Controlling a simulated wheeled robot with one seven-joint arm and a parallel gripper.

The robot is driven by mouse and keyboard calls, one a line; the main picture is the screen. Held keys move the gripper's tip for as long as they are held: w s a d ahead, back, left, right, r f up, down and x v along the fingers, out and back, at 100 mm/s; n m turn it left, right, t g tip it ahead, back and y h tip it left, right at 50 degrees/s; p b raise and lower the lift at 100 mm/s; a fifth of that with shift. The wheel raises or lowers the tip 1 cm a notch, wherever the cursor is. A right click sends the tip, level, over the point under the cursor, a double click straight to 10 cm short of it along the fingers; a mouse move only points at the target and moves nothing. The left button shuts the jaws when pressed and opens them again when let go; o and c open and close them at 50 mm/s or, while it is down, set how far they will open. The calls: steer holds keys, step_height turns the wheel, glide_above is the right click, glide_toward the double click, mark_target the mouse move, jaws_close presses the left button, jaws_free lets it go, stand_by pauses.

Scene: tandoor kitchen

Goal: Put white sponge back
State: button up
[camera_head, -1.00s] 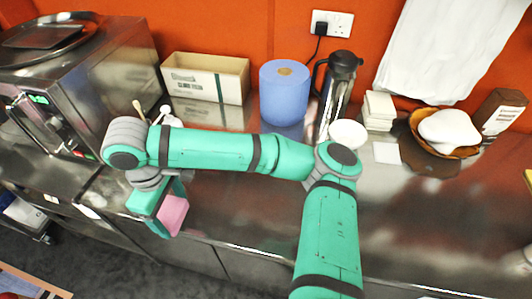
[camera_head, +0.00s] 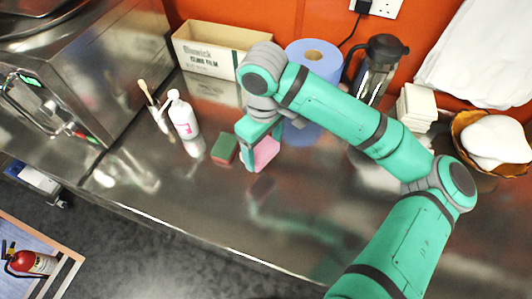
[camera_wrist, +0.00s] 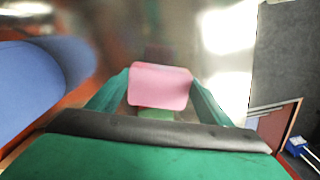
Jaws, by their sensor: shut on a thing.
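My gripper (camera_head: 258,152) is shut on a pink sponge (camera_head: 266,153) and holds it over the steel counter. In the wrist view the pink sponge (camera_wrist: 160,86) sits between the two teal fingers, with a green patch just below it. A separate green sponge (camera_head: 224,149) with a reddish side lies on the counter just left of my gripper. I see no sponge that is plainly white. Whether the held sponge touches the counter is hard to tell.
A white bottle (camera_head: 183,117) and a holder with brushes (camera_head: 158,117) stand left of my gripper. Behind are a cling film box (camera_head: 222,62), a blue roll (camera_head: 316,57), a black-topped flask (camera_head: 377,68) and white stacked pieces (camera_head: 415,105). The front counter is clear.

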mark_target(262, 150)
steer(key=s+d+r, duration=0.3)
steer(key=s+d, duration=0.3)
steer(key=d, duration=0.3)
steer(key=w+a+f, duration=0.1)
steer(key=w+a, duration=0.1)
steer(key=w+a+f, duration=0.3)
steer(key=w+a, duration=0.1)
steer(key=w, duration=0.1)
steer(key=shift+a+f, duration=0.3)
steer(key=shift+a, duration=0.1)
steer(key=f, duration=0.1)
steer(key=w+a+f, duration=0.2)
steer(key=shift+w+f, duration=0.2)
steer(key=shift+f, duration=0.2)
steer(key=shift+w+a+f, duration=0.15)
steer(key=shift+a+f, duration=0.15)
steer(key=shift+w+f, duration=0.2)
steer(key=shift+f, duration=0.3)
step_height(262, 150, down, 3)
steer(key=shift+w+a+f, duration=0.1)
steer(key=shift+a+f, duration=0.05)
